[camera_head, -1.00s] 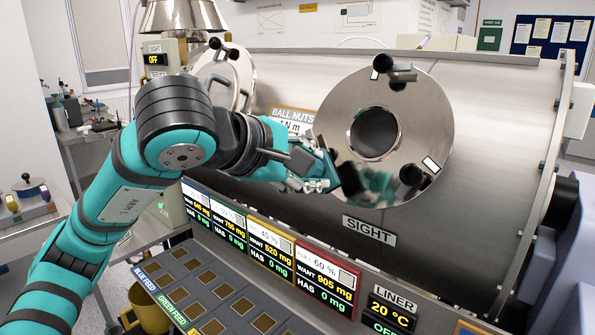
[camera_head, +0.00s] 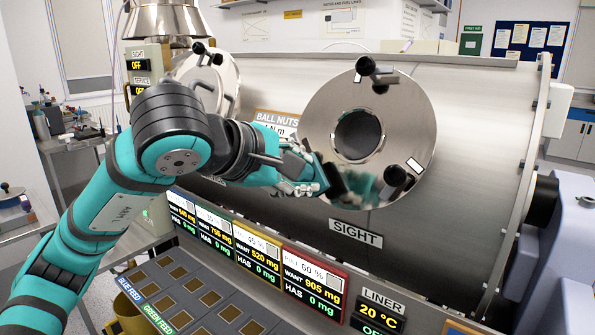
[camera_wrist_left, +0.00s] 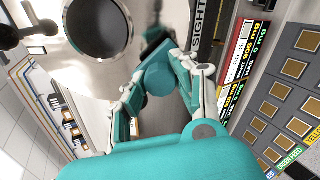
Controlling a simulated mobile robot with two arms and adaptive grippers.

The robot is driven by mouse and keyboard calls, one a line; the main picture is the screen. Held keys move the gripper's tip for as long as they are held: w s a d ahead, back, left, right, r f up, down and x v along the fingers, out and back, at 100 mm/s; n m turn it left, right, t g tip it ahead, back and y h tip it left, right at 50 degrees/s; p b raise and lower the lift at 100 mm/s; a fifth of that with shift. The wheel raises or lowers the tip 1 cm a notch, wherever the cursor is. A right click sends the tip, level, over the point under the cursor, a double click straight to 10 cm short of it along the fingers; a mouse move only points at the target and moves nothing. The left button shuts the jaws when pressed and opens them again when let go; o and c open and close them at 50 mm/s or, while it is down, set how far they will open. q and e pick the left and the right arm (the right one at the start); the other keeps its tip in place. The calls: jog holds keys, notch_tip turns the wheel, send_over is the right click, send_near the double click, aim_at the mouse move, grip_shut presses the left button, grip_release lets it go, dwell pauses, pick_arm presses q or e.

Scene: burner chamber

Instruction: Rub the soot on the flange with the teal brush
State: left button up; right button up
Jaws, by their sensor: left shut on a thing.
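The sight flange (camera_head: 415,120) is a shiny round plate with a dark central window, on the front of the steel chamber; it also shows in the left wrist view (camera_wrist_left: 90,72). My left gripper (camera_head: 318,184) is at the flange's lower left edge. In the left wrist view its fingers (camera_wrist_left: 165,95) are shut on the teal brush (camera_wrist_left: 155,78). The brush's dark end (camera_wrist_left: 155,45) points at the flange's lower part; I cannot tell if it touches. A dark smudgy patch (camera_wrist_left: 148,14) shows there, but soot is hard to tell from reflections. My right gripper is out of view.
Black ball nuts (camera_head: 396,178) stick out from the flange near the brush. A SIGHT label (camera_head: 356,234) is below it. Dosing displays (camera_head: 312,285) and a feed panel with several square pads (camera_head: 210,299) lie lower down. A second flange (camera_head: 203,75) is behind my arm.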

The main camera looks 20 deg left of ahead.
aim_at(326, 179)
pick_arm(q)
jog(key=shift+b+x, duration=0.3)
jog(key=shift+x, duration=0.55)
jog(key=shift+s+d, duration=0.25)
jog(key=shift+d, duration=0.4)
jog(key=shift+s+d, duration=0.3)
jog(key=shift+d, duration=0.3)
jog(key=shift+s+d, duration=0.25)
jog(key=shift+d, duration=0.4)
jog(key=shift+w+f+b, duration=0.1)
jog(key=shift+b, duration=0.5)
jog(key=shift+w+a+b, duration=0.2)
jog(key=shift+w+a, duration=0.05)
jog(key=shift+a, duration=0.35)
jog(key=shift+w+a+b, duration=0.2)
jog(key=shift+w+a, duration=0.05)
jog(key=shift+a, duration=0.4)
jog(key=shift+w+a+b, duration=0.2)
jog(key=shift+w+a, duration=0.05)
jog(key=shift+a, duration=0.35)
jog(key=shift+v, duration=2.95)
